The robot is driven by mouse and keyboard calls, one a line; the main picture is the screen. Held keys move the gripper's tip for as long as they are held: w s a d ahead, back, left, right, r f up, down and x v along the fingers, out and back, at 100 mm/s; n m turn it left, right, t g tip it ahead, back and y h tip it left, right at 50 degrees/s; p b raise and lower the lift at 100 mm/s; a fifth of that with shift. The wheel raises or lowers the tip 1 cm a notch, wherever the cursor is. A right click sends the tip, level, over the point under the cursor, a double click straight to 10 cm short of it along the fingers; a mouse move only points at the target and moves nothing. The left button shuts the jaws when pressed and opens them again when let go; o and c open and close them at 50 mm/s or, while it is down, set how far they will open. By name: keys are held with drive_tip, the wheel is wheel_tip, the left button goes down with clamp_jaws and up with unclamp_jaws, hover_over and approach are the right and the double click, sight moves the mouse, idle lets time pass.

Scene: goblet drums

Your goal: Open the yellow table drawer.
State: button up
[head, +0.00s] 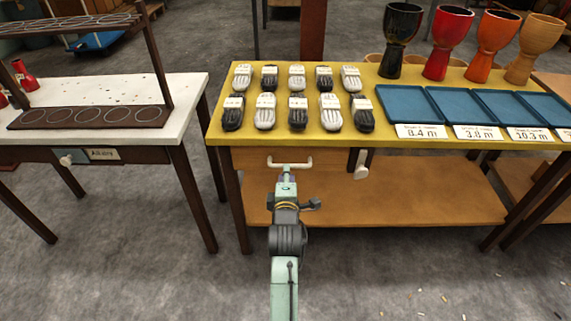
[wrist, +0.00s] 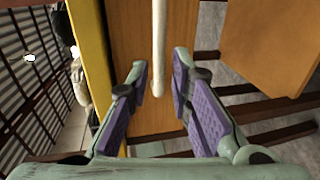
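The yellow table (head: 400,139) stands in front of me. Its wooden drawer (head: 249,159) is under the left part of the top and looks shut. The drawer has a white bar handle (head: 290,164), which also shows in the wrist view as an upright white bar (wrist: 159,50). My gripper (head: 287,176) is at the handle in the head view. In the wrist view my gripper (wrist: 158,75) is open, with one purple-padded finger on each side of the bar's line. The bar's near end lies between the fingertips, and I see no finger touching it.
A white knob-like piece (head: 361,165) hangs under the table edge, right of the drawer. Several packages, blue trays (head: 408,104) and goblet drums (head: 448,42) stand on top. A lower shelf (head: 400,200) lies beneath. A white table (head: 190,95) stands left; the floor in front is mostly clear.

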drive_tip(key=x, duration=0.5)
drive_tip(key=shift+w+p, duration=0.1)
drive_tip(key=shift+p, duration=0.2)
drive_tip(key=shift+c, duration=0.6)
clamp_jaws()
